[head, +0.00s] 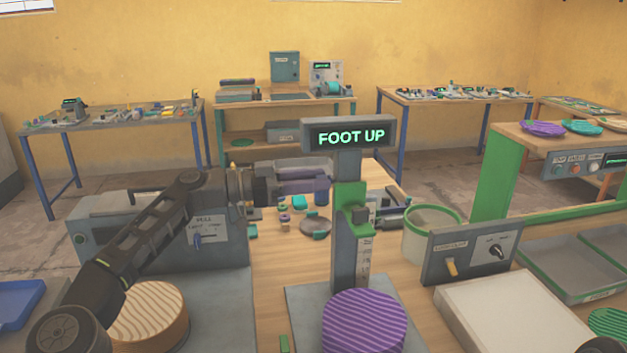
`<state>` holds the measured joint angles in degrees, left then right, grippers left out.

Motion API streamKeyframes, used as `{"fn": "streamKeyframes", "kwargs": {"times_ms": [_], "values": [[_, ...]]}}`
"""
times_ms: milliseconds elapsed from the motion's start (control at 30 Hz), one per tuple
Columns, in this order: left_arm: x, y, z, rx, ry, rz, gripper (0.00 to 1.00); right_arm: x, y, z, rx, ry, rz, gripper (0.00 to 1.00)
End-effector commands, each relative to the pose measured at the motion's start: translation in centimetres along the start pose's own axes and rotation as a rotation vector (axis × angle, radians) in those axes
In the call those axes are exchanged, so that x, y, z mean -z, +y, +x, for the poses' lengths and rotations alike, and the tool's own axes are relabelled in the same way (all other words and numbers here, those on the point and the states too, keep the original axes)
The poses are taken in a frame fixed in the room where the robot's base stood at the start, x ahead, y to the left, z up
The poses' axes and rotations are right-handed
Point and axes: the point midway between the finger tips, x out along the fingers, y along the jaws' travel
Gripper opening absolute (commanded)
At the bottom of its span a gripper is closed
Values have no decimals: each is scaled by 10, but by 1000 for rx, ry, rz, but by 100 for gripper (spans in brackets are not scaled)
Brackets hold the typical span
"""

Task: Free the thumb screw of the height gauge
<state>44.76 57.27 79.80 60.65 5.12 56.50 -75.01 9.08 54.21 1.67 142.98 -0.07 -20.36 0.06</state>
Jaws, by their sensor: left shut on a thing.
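The height gauge (345,245) stands upright at the middle, with a dark column, a scale and a green sliding carriage (352,200). Its display (348,134) reads "FOOT UP". A purple ridged round piece (365,322) lies on the gauge's base, below the carriage. My left gripper (322,180) reaches in from the left, its fingers level with the top of the carriage at its left side. It is shut on the thumb screw, which the fingers hide. My right gripper is not in view.
A grey box with a lever (197,238) stands behind my left arm, and a tan ridged round piece (150,312) lies at front left. Right of the gauge are a green-rimmed bin (432,240), a switch panel (470,255) and a white-topped block (515,315).

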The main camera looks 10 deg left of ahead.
Motion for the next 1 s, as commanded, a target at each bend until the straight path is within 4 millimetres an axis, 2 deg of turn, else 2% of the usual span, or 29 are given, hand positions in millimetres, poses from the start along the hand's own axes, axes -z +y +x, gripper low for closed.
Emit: {"fn": "streamKeyframes", "kwargs": {"times_ms": [100,567,1000], "values": [[0,0,0,-1,0,0,0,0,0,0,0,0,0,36],[0,0,0,0,0,-45,0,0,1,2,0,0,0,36],[-1,-1,0,1,-2,-326,0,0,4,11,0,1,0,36]]}}
